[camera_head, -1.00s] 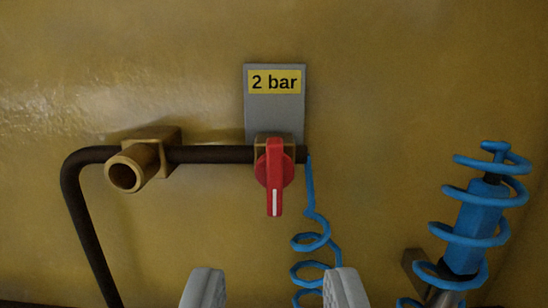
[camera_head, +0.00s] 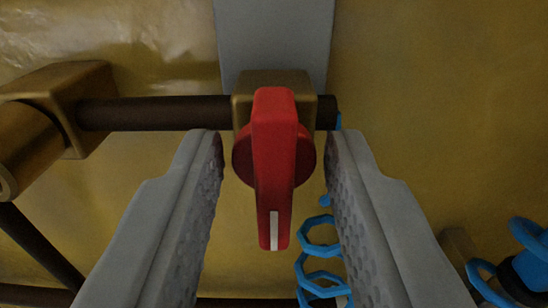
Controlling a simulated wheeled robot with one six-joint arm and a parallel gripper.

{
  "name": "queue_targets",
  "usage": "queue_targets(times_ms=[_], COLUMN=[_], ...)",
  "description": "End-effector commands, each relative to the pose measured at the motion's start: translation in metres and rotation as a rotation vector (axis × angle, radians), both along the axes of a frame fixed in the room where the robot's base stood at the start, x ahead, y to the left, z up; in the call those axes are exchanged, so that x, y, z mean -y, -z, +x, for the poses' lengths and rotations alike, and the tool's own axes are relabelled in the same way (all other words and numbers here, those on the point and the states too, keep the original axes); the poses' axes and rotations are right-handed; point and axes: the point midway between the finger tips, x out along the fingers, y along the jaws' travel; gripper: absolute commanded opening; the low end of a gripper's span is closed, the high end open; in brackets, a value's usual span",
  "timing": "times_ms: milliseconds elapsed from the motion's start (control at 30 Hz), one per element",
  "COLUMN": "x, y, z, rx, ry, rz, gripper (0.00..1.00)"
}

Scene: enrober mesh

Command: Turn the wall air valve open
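The wall air valve has a red handle (camera_head: 273,165) with a white line at its lower end. The handle points straight down, across the dark horizontal pipe (camera_head: 160,113). Behind it is a brass valve body (camera_head: 245,104). My gripper (camera_head: 275,150) is open, with one grey finger on each side of the red handle. A gap shows between the handle and each finger, so neither appears to touch it.
A brass fitting (camera_head: 72,88) sticks out on the pipe at the left. A grey plate (camera_head: 275,40) is on the yellowish wall above the valve. A coiled blue hose (camera_head: 318,262) hangs below, and more blue coil (camera_head: 482,285) shows at the lower right.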

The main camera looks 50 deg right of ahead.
Motion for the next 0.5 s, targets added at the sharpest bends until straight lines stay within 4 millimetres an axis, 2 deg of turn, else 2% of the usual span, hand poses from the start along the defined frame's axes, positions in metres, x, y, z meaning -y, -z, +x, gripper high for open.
queue_targets(times_ms=[67, 233, 500], x=[-0.0001, -0.0002, -0.0002], y=[0.0, 0.0001, 0.0002], z=[-0.0001, 0.0, -0.0003], rx=[0.0, 0.0, 0.017], ry=[0.0, 0.0, 0.0], rz=[0.0, 0.0, 0.013], gripper=[0.33, 0.05, 0.05])
